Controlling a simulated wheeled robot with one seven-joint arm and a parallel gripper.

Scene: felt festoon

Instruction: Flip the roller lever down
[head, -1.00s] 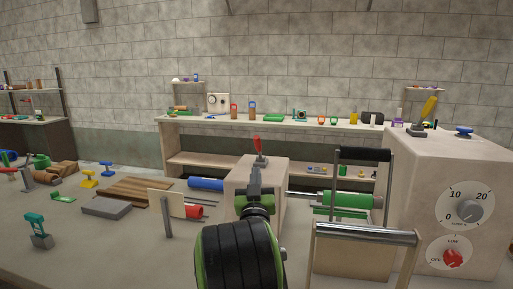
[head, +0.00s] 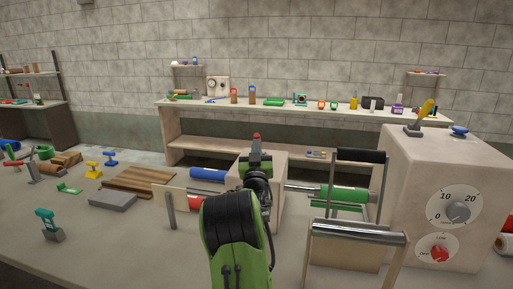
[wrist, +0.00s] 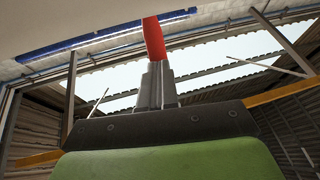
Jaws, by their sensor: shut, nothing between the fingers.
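A red lever (head: 257,136) stands on top of the pale central box (head: 272,195), which sits beside the rollers. Only its red tip shows in the head view, above my gripper (head: 256,148). In the wrist view the red lever (wrist: 153,38) rises just beyond my shut, empty fingertips (wrist: 155,72). The fingers overlap its lower part, and I cannot tell whether they touch it. A second lever, yellow (head: 426,109), stands tilted up to the right on the large machine box at the right. No label tells which one is the roller lever.
A green roller (head: 345,194) and a steel-bar frame (head: 358,233) stand right of the central box. The large machine box (head: 440,165) with dials bounds the right side. A blue roller (head: 207,174), grey block (head: 113,201) and wooden boards (head: 142,181) lie left.

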